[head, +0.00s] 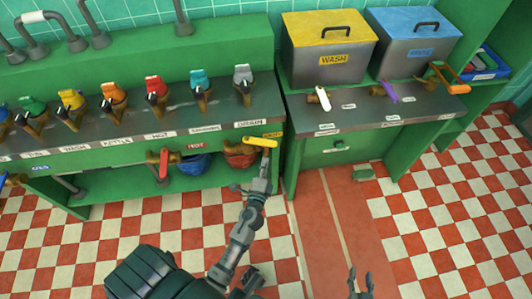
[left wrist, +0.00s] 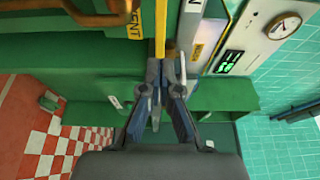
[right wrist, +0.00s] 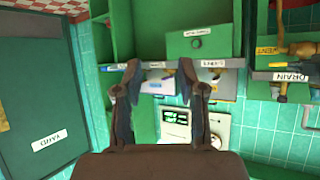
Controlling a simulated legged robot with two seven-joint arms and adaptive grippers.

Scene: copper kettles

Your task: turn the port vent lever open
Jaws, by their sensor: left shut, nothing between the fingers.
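A bright yellow lever (head: 260,142) lies nearly level at the right end of the long green bench's front, beside a small yellow label. It also shows in the left wrist view (left wrist: 187,25), near a plate reading VENT (left wrist: 128,10). I cannot read "port" on any label. My left gripper (head: 264,156) is just below the lever's right part. In the left wrist view its fingers (left wrist: 165,70) are together, with nothing between them, near the lever's end; contact is unclear. My right gripper (head: 360,283) is low at the front, its fingers (right wrist: 158,78) apart and empty.
Coloured taps line the bench top. A second counter (head: 420,104) carries two lidded bins.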

